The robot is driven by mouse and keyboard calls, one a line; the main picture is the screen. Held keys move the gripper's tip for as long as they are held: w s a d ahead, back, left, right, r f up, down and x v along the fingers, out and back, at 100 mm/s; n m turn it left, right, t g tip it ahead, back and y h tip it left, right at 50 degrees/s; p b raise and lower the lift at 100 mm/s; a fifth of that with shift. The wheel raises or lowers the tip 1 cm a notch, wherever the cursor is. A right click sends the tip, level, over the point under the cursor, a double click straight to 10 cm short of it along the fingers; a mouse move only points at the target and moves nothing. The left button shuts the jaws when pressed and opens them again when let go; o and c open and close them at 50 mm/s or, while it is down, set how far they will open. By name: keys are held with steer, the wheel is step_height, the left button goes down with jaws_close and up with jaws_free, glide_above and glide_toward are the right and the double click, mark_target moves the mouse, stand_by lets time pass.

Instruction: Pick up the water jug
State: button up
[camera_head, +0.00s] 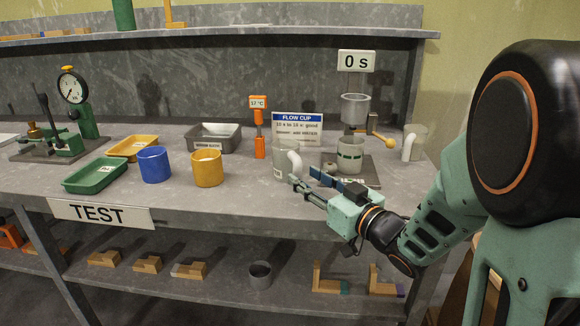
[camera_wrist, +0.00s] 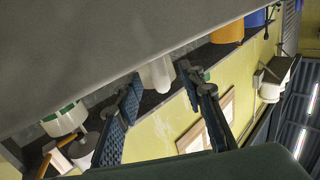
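A grey jug with a white curved handle (camera_head: 285,160) stands upright on the bench, near the front and right of the middle. A similar jug with a white handle (camera_head: 414,143) stands further back at the right. I cannot read from the small labels which one holds water. My gripper (camera_head: 306,182) is open at the right front of the nearer jug, its fingers pointing left toward the handle. In the wrist view the open fingers (camera_wrist: 157,80) frame the white handle (camera_wrist: 156,74), with a gap on both sides. I cannot tell whether the fingertips reach past it.
A yellow cup (camera_head: 208,168) and a blue cup (camera_head: 154,164) stand left of the nearer jug. An orange thermometer stand (camera_head: 259,146) is behind it. Bare bench lies in front.

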mark_target(300, 173)
steer(key=x, duration=0.4)
steer(key=shift+w+r+b, duration=0.1)
steer(key=shift+w+b, duration=0.05)
steer(key=shift+b, duration=0.25)
steer(key=shift+c, duration=0.6)
jaws_close()
